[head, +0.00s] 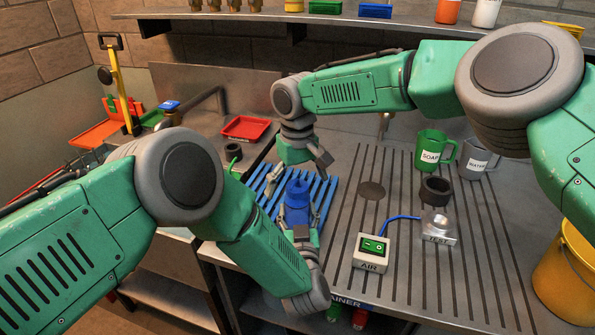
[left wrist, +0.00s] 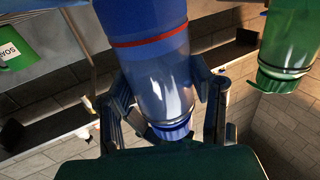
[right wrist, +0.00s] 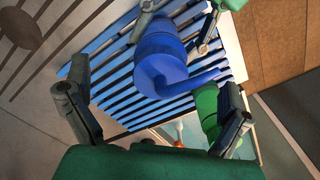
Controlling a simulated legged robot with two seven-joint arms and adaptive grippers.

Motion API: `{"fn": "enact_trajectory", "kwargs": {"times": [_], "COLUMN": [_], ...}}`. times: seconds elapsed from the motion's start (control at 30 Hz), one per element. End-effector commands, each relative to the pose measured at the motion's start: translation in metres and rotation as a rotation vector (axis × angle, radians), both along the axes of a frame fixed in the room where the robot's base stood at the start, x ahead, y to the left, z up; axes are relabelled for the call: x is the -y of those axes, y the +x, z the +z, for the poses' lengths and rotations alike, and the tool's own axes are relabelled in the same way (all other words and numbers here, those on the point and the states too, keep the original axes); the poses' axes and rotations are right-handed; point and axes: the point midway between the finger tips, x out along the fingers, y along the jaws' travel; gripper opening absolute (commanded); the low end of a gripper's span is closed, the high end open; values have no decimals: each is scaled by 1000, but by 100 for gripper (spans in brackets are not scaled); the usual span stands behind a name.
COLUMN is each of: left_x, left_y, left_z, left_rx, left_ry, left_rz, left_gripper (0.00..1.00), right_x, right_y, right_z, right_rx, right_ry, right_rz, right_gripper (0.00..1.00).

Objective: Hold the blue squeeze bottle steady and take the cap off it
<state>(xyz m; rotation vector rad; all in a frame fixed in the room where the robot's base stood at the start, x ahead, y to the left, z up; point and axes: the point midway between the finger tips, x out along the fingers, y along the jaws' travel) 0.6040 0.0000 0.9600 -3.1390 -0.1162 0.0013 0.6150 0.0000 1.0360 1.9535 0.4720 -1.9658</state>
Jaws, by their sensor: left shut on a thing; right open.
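The blue squeeze bottle (head: 297,213) stands about upright over the blue slatted rack. Its darker blue cap (head: 297,187) is on top. In the right wrist view the cap (right wrist: 160,62) shows from above, with a spout pointing right. My left gripper (head: 299,228) is shut on the bottle from the front. In the left wrist view its fingers lie on both sides of the translucent body (left wrist: 160,80), below a red band. My right gripper (head: 298,172) is open above the cap. Its fingers stand apart on either side, not visibly touching it.
The slatted rack (head: 325,190) lies under the bottle. Right of it are an AIR box (head: 371,252), a TEST block (head: 438,228), a dark ring (head: 435,191) and green and grey mugs (head: 433,150). A red tray (head: 246,128) lies behind. The grooved counter between is mostly clear.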

Motion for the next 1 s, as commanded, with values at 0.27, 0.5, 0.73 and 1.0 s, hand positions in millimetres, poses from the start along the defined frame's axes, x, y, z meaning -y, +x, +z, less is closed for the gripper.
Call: {"fn": "enact_trajectory", "kwargs": {"times": [0.27,0.5,0.73,1.0], "left_x": [0,0,0,0], "left_y": [0,0,0,0], "left_z": [0,0,0,0], "left_rx": [0,0,0,0], "left_ry": [0,0,0,0], "left_rz": [0,0,0,0], "left_gripper": [0,0,0,0], "right_x": [0,0,1,1], "right_y": [0,0,1,0], "right_z": [-5,-5,-5,-4], "right_rx": [2,1,2,1], "right_ry": [1,0,-2,0], "right_rz": [0,0,11,38], "right_gripper": [100,44,8,8]}}
